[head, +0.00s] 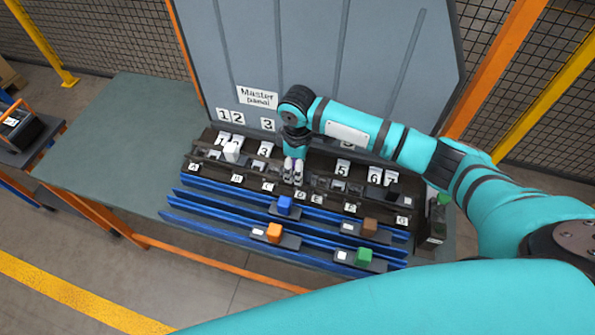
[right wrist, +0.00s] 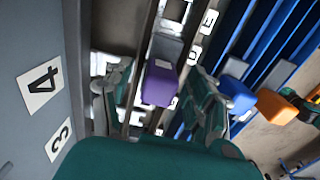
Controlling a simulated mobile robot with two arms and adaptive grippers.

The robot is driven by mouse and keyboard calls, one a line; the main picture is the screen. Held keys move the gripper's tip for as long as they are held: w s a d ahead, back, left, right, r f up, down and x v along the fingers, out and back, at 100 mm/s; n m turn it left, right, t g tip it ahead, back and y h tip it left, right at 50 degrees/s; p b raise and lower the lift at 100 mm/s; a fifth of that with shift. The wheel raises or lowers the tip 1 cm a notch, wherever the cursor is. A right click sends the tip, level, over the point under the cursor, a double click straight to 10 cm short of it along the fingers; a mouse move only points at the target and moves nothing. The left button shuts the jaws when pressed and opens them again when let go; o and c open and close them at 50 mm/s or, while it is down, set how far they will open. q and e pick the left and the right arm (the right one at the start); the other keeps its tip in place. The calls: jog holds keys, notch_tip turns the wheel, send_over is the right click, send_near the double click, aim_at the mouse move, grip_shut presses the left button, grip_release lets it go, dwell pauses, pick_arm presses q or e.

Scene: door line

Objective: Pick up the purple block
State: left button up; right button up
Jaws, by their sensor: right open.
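The purple block (right wrist: 160,82) shows in the right wrist view, seated on a dark rack between the two fingers of my right gripper (right wrist: 158,98). The fingers are apart, with visible gaps on both sides of the block. In the head view my right gripper (head: 293,170) points down over the middle of the rack, near label 4's place, and hides the purple block there. My left gripper is not in view.
Blue block (head: 284,205), orange block (head: 273,232), brown block (head: 369,227) and green block (head: 364,255) sit on the blue rails in front. A white block (head: 232,150) stands at the rack's left. A grey panel (head: 320,60) rises behind. The left table (head: 110,140) is clear.

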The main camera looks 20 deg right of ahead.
grip_shut()
dwell(0.3)
